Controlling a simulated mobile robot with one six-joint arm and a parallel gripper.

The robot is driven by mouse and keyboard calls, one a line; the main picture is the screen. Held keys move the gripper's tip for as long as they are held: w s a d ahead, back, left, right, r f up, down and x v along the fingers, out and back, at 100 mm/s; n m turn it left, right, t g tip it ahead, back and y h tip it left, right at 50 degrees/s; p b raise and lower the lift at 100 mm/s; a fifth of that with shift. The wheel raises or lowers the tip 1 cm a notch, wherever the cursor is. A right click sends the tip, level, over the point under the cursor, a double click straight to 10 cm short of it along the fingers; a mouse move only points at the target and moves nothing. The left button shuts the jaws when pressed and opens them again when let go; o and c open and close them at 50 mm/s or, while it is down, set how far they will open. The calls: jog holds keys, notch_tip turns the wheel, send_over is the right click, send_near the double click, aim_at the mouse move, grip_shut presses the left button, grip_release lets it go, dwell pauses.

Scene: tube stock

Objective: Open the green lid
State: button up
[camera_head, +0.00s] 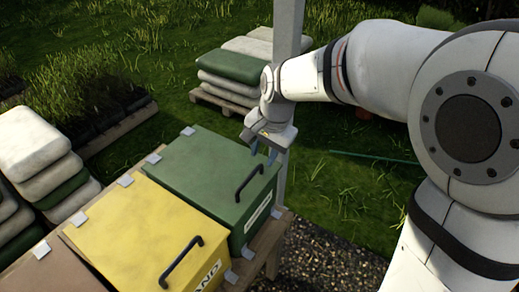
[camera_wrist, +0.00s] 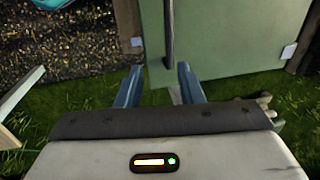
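The green box has a closed green lid (camera_head: 218,168) with a dark bar handle (camera_head: 249,182) near its front edge. In the wrist view the green lid (camera_wrist: 230,40) fills the upper right, and the handle (camera_wrist: 168,35) runs up from between the fingertips. My gripper (camera_head: 262,153) is above and behind the lid's right side, pointing down. In the wrist view my gripper (camera_wrist: 157,84) has its two blue fingers apart, with nothing held between them. The handle appears farther off than the fingertips; I see no contact.
A yellow box (camera_head: 140,232) stands left of the green one, and a brown box (camera_head: 50,270) beyond it, on a wooden bench. A grey post (camera_head: 288,60) rises close behind my gripper. Stacked sacks (camera_head: 235,65) lie on a pallet behind. Grass and gravel (camera_head: 325,262) surround the bench.

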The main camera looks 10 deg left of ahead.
aim_at(253, 174)
jog(key=a+f, duration=0.1)
jog(key=f, duration=0.1)
jog(key=a+f, duration=0.1)
jog(key=f, duration=0.2)
jog(key=a+f, duration=0.1)
jog(key=f, duration=0.2)
jog(key=shift+w, duration=0.4)
grip_shut()
